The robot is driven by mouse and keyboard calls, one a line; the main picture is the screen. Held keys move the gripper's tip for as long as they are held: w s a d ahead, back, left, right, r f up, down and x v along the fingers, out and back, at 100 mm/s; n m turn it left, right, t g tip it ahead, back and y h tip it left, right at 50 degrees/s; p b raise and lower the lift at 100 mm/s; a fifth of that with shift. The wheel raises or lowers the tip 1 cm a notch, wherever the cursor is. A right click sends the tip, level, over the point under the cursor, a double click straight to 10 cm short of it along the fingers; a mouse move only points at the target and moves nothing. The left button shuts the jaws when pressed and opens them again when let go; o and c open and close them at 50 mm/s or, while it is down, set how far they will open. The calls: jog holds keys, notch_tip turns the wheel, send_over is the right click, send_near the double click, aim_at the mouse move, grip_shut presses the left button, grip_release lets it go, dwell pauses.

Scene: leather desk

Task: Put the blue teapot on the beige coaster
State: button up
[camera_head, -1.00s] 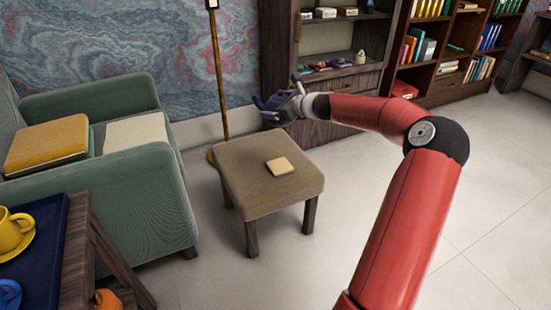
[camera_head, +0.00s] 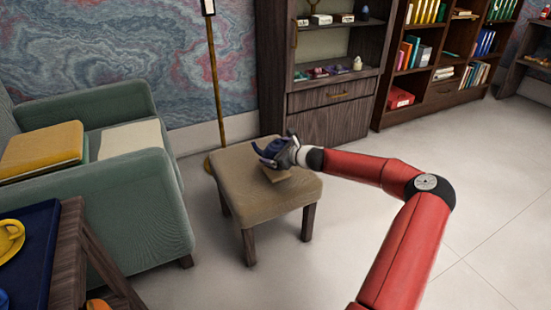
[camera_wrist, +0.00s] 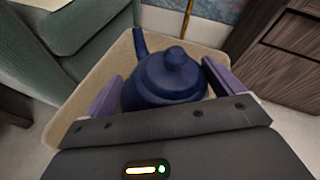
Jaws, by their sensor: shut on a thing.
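The blue teapot (camera_head: 272,151) is in my gripper (camera_head: 283,153), over the tan padded stool (camera_head: 240,193). In the wrist view the teapot (camera_wrist: 168,79) sits between the two purple fingers (camera_wrist: 161,91), its lid knob up and its spout to the upper left. My gripper is shut on it. The beige coaster (camera_head: 277,176) lies on the stool's top, partly hidden under the teapot and gripper in the head view. I cannot tell whether the teapot touches it. The coaster is hidden in the wrist view.
A green armchair (camera_head: 135,205) with a yellow cushion (camera_head: 43,148) stands left of the stool. A lamp pole (camera_head: 215,85) and a wooden cabinet (camera_head: 330,122) stand behind.

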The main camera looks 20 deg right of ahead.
notch_tip(320, 180, down, 3)
jog(key=shift+r, duration=0.15)
jog(key=o, duration=1.3)
jog(key=shift+c, duration=0.2)
